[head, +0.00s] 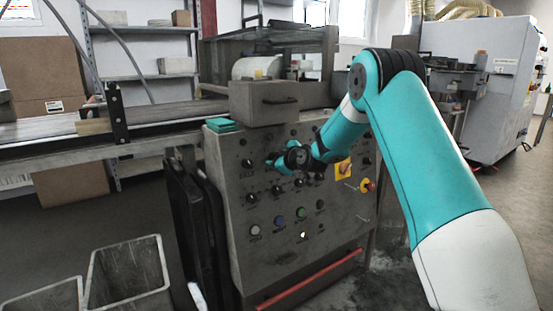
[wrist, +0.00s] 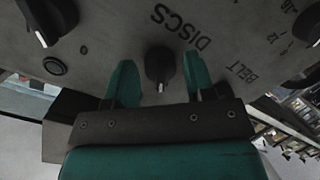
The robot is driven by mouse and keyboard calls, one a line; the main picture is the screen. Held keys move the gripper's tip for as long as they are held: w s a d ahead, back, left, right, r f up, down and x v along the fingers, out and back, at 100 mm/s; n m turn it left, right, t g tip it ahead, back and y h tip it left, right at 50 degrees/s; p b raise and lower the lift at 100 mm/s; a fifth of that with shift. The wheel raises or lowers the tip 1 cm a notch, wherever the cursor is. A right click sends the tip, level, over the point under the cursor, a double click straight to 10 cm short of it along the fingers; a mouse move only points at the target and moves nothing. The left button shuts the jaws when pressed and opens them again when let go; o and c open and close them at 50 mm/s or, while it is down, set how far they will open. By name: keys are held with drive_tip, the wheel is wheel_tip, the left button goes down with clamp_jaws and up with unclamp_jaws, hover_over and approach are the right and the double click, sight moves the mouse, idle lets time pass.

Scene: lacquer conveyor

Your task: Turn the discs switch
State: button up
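The discs switch is a black rotary knob (wrist: 160,66) with a white pointer mark, beside the printed word DISCS in the wrist view. My gripper (wrist: 158,82) has its two teal fingers apart, one on each side of the knob. A gap shows between each finger and the knob, and the gripper looks open and empty. In the head view my gripper (head: 278,162) is in front of the upper part of the grey control panel (head: 240,215). There my arm and gripper hide the discs knob.
Other black knobs sit close by: one at the upper left (wrist: 48,18) and one at the upper right (wrist: 308,24) of the wrist view. A red emergency button (head: 368,185) is on the panel's right. Coloured buttons (head: 301,212) sit lower. Grey bins (head: 128,270) stand on the floor at left.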

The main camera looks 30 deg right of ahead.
drive_tip(key=c, duration=0.7)
drive_tip(key=shift+o, duration=0.2)
drive_tip(key=shift+m, duration=0.4)
drive_tip(key=m+y, duration=0.1)
drive_tip(key=m, duration=0.9)
drive_tip(key=shift+d+f+y, duration=0.1)
drive_tip(key=shift+y, duration=0.3)
drive_tip(key=o, duration=0.9)
drive_tip(key=shift+o, duration=0.2)
drive_tip(key=shift+s, duration=0.15)
